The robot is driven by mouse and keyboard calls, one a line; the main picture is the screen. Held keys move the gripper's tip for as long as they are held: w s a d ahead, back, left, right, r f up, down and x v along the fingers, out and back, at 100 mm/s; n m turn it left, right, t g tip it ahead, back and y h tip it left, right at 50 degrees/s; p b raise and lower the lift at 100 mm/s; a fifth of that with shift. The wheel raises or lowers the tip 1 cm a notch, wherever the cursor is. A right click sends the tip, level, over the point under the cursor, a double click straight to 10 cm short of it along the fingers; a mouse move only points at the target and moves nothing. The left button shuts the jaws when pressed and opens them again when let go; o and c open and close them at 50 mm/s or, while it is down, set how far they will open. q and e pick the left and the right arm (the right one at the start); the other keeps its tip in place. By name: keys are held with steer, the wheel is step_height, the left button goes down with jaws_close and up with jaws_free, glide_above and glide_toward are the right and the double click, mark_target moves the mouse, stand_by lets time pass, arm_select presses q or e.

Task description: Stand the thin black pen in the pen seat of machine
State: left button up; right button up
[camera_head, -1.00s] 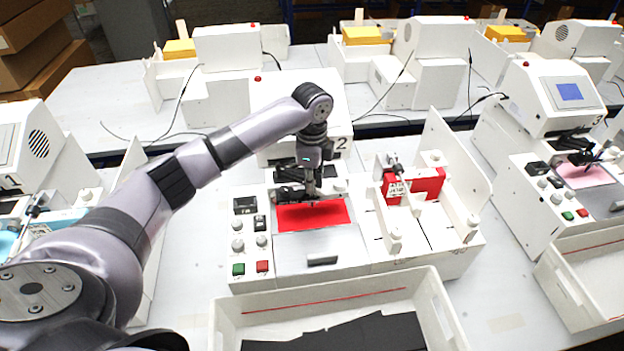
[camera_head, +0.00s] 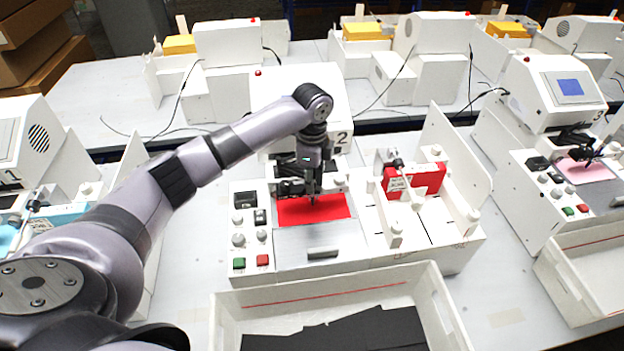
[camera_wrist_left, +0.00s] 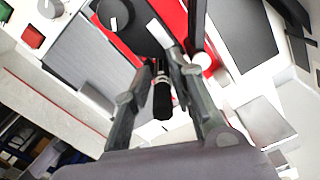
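Machine 2 (camera_head: 345,255) stands at the middle, with a red work surface (camera_head: 335,208) and a dark carriage (camera_head: 290,187) across its back; I cannot make out the pen seat clearly. My left gripper (camera_head: 312,193) points down over the red surface, beside the carriage. In the left wrist view the gripper (camera_wrist_left: 163,68) has its fingertips closed in on both sides of a thin black pen (camera_wrist_left: 162,100) with a silver band. The pen's lower end is hidden by the fingers and carriage parts, so I cannot tell whether it is seated. My right gripper is not in view.
Knobs and green and red buttons (camera_head: 250,262) line the machine's left front. A side bay (camera_head: 420,215) with a red block and upright walls stands at right. A white bin (camera_head: 330,294) with dark sheets lies in front. Similar machines stand on both sides.

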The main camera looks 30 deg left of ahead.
arm_select(q)
steer(key=shift+o, duration=0.3)
steer(key=shift+s+f, duration=0.1)
steer(key=shift+s, duration=0.05)
steer(key=shift+r, duration=0.25)
step_height(320, 180, up, 7)
steer(key=shift+f, duration=0.1)
steer(key=shift+r, duration=0.45)
stand_by(0.3)
